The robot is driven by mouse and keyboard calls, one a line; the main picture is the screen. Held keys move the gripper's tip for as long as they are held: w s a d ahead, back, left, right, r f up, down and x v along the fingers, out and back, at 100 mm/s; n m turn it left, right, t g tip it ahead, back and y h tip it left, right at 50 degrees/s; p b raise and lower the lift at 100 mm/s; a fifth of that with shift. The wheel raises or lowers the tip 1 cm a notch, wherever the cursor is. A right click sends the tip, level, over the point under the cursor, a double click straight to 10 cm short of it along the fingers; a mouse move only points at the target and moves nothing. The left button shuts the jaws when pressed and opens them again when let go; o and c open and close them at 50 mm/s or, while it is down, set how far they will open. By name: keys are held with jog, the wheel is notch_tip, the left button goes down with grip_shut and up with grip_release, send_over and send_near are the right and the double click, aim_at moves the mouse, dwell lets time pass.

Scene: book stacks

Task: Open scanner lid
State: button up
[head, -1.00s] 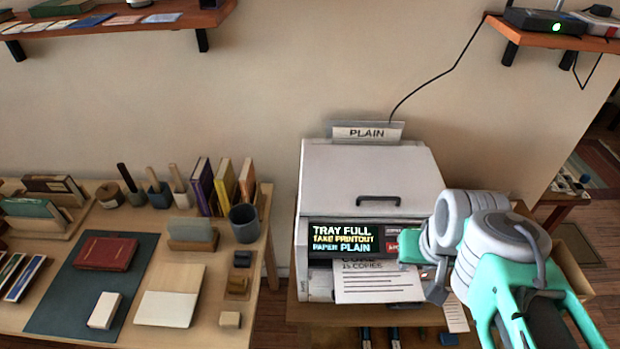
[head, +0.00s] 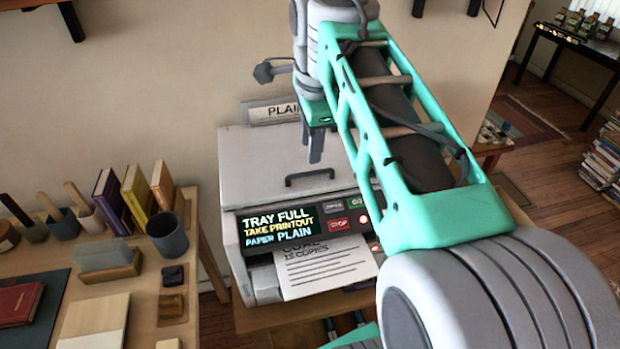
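The scanner lid (head: 258,160) is the pale grey top of the printer, and it lies shut. A dark bar handle (head: 310,176) sits near its front edge. My gripper (head: 314,155) points down over the lid, with its dark fingertips just above and behind the handle in the picture. No contact with the handle shows. The fingers overlap in this view, so I cannot tell how far apart they are. My arm covers the right part of the lid.
The printer's screen (head: 278,228) reads TRAY FULL, TAKE PRINTOUT, PAPER PLAIN. A printed sheet (head: 322,266) sticks out in front. A PLAIN sign (head: 270,112) stands behind the lid. A desk with a grey cup (head: 167,234) and books (head: 112,200) is at left.

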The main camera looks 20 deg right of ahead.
aim_at(310, 172)
jog(key=shift+m, duration=0.3)
jog(key=f, duration=0.2)
jog(key=w+f, duration=0.1)
jog(key=f, duration=0.4)
jog(key=shift+w+d+f, duration=0.15)
jog(key=shift+w+d, duration=0.1)
jog(key=shift+c, duration=0.5)
grip_shut()
